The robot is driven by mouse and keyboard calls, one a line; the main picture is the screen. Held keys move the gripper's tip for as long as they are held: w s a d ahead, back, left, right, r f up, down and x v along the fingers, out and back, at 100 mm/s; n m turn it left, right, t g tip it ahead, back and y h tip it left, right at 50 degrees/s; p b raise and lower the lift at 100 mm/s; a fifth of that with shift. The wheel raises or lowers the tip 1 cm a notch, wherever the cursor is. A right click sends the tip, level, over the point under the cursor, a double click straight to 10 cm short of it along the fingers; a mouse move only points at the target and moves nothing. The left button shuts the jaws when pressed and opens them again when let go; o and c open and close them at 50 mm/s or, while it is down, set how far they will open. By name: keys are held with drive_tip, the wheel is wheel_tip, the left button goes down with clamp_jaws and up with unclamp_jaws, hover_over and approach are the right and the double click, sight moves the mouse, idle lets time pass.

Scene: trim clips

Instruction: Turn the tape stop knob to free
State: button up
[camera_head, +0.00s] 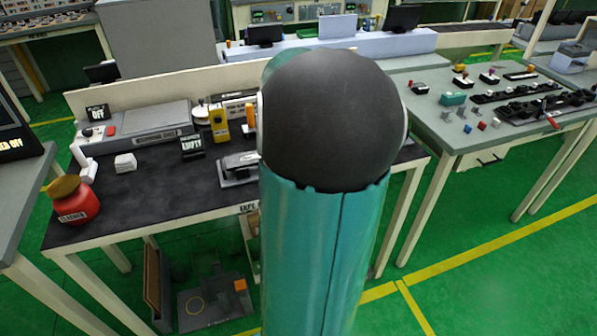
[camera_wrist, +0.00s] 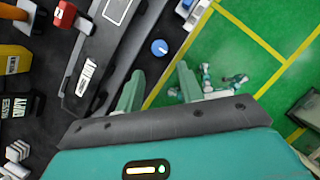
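A round blue knob (camera_wrist: 159,47) with a pale mark sits on a dark surface near the table's edge in the wrist view. I take it for the tape stop knob; its setting is too small to read. My gripper (camera_wrist: 160,70) is open and empty, its two pale green fingers apart. The knob shows just beyond the fingertips, between their lines, and no contact is visible. A dark grey device (camera_wrist: 120,45) with a white label lies left of the knob. In the head view my arm hides the gripper and the knob; a grey device (camera_head: 238,172) shows beside the arm.
The dark tabletop (camera_head: 150,195) holds a red jar (camera_head: 75,202), a yellow device (camera_head: 219,122) and a black EMPTY sign (camera_head: 192,146). In the wrist view, a red part (camera_wrist: 64,15) lies upper left. Green floor (camera_wrist: 235,45) is open beyond the table's edge.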

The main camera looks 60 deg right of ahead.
drive_tip(key=x, duration=1)
drive_tip(key=shift+w+f, duration=0.1)
drive_tip(key=shift+f, duration=0.15)
drive_tip(key=c, duration=0.7)
